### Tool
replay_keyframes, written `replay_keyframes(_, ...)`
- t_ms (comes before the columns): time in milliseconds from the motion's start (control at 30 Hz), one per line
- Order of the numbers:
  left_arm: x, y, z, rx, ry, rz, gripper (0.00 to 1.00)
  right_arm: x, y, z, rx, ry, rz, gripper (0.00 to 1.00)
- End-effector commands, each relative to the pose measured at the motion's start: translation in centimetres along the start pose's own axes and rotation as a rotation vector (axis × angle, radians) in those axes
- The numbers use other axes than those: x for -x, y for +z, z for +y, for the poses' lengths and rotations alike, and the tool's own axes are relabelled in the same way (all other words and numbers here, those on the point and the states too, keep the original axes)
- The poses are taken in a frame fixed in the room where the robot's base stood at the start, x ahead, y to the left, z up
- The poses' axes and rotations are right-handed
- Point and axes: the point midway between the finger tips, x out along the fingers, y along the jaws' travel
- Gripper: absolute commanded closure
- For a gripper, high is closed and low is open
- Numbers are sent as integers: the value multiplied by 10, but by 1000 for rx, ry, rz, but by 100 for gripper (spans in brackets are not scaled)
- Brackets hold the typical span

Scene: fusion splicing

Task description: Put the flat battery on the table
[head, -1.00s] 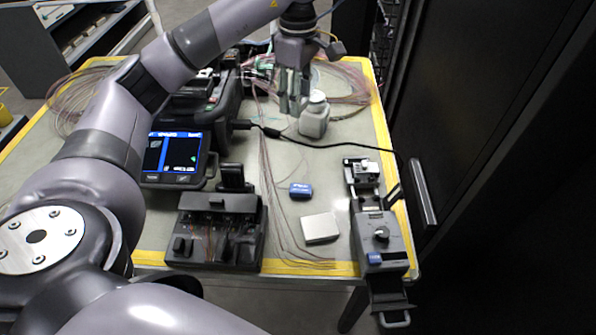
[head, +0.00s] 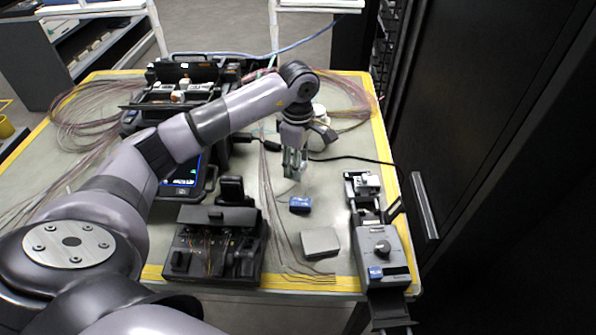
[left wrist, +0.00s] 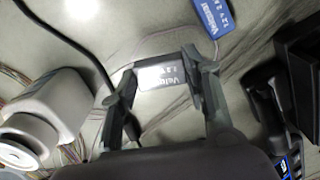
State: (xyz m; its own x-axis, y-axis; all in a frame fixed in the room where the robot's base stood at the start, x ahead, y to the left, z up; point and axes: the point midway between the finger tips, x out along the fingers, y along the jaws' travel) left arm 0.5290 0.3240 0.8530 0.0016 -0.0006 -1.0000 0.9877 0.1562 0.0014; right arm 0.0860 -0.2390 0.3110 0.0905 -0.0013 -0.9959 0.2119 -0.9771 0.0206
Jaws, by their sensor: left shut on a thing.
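My left gripper (head: 293,172) is over the middle of the table (head: 330,205), just beyond the blue battery. In the left wrist view its fingers (left wrist: 163,85) are shut on a small grey battery (left wrist: 165,75) with a pale printed label. In the head view the fingers largely hide this battery. A blue battery (head: 300,204) with white print lies on the table; it also shows in the left wrist view (left wrist: 217,14), apart from the fingers. I cannot tell by looks which battery is flat. My right gripper is out of view.
A grey flat block (head: 320,241) and a grey tool with a knob (head: 377,250) stand front right. A black device (head: 215,245) is front left. The white bottle (left wrist: 40,115) stands at the gripper's left in the wrist view. A black cable (head: 355,159) crosses the table.

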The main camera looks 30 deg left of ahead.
Motion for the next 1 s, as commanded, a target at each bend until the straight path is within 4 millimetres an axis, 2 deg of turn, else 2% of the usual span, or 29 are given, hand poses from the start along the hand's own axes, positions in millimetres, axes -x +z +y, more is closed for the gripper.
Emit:
replay_keyframes(200, -33, 0, -1, 1, -4, 1, 87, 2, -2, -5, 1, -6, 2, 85)
replay_keyframes(600, -40, 0, 0, 0, -1, 2, 87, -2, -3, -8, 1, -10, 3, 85)
replay_keyframes(633, -39, 0, 0, 0, -1, 2, 56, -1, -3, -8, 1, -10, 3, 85)
replay_keyframes(900, -39, 0, 0, 0, -2, 1, 38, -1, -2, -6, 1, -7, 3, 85)
replay_keyframes(1000, -39, 0, 0, 0, -2, 1, 37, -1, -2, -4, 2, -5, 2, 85)
